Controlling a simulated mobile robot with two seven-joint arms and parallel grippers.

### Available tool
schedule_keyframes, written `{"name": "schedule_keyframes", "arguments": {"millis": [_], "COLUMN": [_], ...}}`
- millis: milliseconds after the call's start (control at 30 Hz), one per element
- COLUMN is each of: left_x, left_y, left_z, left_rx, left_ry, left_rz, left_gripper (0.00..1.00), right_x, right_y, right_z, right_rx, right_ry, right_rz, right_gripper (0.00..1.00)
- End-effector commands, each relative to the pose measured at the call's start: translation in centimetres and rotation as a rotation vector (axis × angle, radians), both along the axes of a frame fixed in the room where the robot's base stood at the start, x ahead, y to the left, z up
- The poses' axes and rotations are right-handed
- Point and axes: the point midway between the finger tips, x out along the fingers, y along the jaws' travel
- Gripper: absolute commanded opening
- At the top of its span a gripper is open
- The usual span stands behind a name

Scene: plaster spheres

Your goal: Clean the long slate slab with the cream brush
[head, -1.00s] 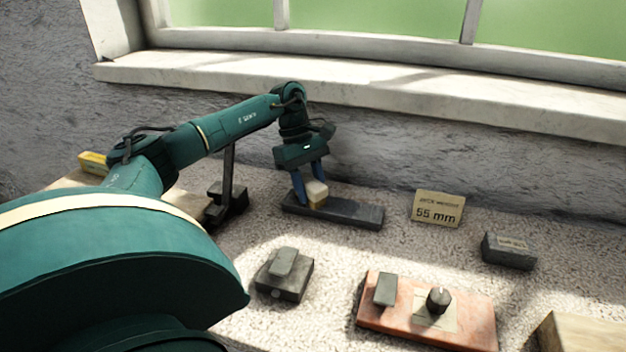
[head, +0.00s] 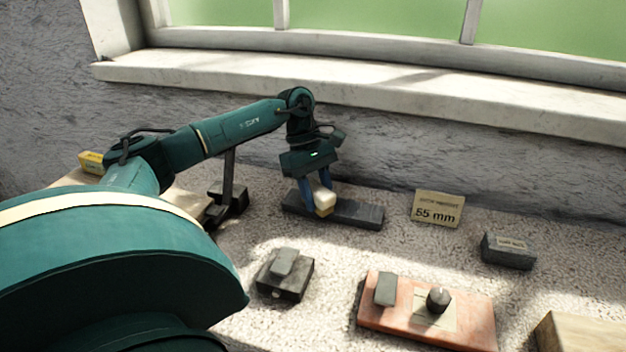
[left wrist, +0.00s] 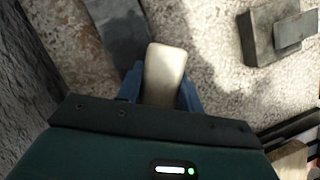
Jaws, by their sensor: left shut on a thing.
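The long slate slab (head: 358,213) is a dark, flat bar lying on the pebbly surface near the wall. In the left wrist view the slab (left wrist: 118,28) runs up past the brush. The cream brush (head: 324,200) has a pale top and a tan lower part, and is over the left-middle part of the slab. My left gripper (head: 318,195) is shut on the brush from above. In the left wrist view the brush (left wrist: 165,75) sits between the blue fingers. Whether its underside touches the slab is hard to tell. My right gripper is not in view.
A card reading 55 mm (head: 437,209) stands right of the slab. A dark block with a smaller piece on top (head: 285,274) and a reddish board with a knob (head: 400,322) are in front. A grey block (head: 508,250) sits at right. A dark stand (head: 228,200) is left of the slab.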

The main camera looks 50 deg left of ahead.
Motion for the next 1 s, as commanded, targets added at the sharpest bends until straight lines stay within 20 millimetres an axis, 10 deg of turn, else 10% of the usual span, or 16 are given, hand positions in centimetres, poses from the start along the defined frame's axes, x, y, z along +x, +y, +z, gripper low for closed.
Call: {"name": "schedule_keyframes", "arguments": {"millis": [1000], "left_x": [0.0], "left_y": [0.9], "left_z": [1.4], "left_rx": [-0.002], "left_ry": [0.003], "left_rz": [-0.002], "left_gripper": [0.18], "right_x": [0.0], "right_y": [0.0], "right_z": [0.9], "right_rx": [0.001], "right_ry": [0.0], "right_rz": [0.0], "right_gripper": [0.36]}}
